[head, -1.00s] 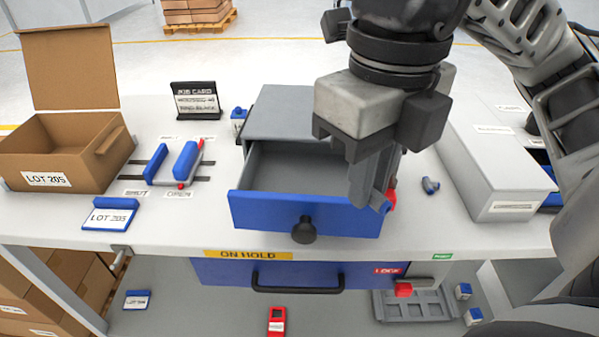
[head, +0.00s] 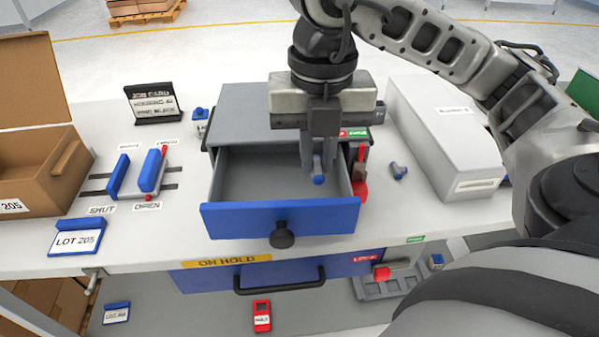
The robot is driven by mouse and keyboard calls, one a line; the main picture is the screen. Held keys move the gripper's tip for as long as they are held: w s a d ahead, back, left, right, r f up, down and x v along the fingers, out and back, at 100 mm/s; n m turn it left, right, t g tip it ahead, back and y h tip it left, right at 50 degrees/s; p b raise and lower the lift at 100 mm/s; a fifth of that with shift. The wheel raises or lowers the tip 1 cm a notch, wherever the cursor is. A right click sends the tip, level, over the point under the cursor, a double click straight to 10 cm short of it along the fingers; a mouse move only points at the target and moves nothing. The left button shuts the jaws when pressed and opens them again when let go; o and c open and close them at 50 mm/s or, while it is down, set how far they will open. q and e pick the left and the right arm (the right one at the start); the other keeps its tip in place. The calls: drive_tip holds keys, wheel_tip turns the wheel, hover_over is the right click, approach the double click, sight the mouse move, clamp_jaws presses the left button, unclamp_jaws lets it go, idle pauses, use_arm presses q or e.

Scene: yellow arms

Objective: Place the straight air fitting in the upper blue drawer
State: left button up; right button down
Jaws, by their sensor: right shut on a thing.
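The upper blue drawer (head: 235,222) is pulled open from a grey cabinet (head: 245,125) on the bench; its grey inside looks empty. My right gripper (head: 316,165) points down over the right part of the open drawer. It is shut on a small fitting (head: 318,179) with a blue end, which hangs between the fingertips. The fitting is partly hidden by the fingers, so its full shape is unclear. Another blue and grey fitting (head: 398,171) lies on the bench right of the cabinet. My left gripper is not in view.
A red lever part (head: 359,180) stands close to the drawer's right side. A long grey box (head: 445,130) is farther right. At left are a cardboard box (head: 40,180), blue slider blocks (head: 152,170) and a LOT 205 sign (head: 77,237). A lower blue drawer (head: 215,280) marked ON HOLD is shut.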

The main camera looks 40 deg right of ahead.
hover_over(300, 194)
drive_tip(key=f, duration=0.4)
drive_tip(key=shift+s, duration=0.35)
drive_tip(key=f, duration=0.3)
drive_tip(key=shift+w+f+p, duration=0.1)
drive_tip(key=shift+w+p, duration=0.25)
drive_tip(key=shift+p, duration=0.05)
drive_tip(key=shift+f, duration=0.45)
drive_tip(key=shift+f+b, duration=0.3)
drive_tip(key=c, duration=1.4)
unclamp_jaws()
drive_tip(key=shift+r, duration=0.1)
drive_tip(key=shift+c, duration=0.2)
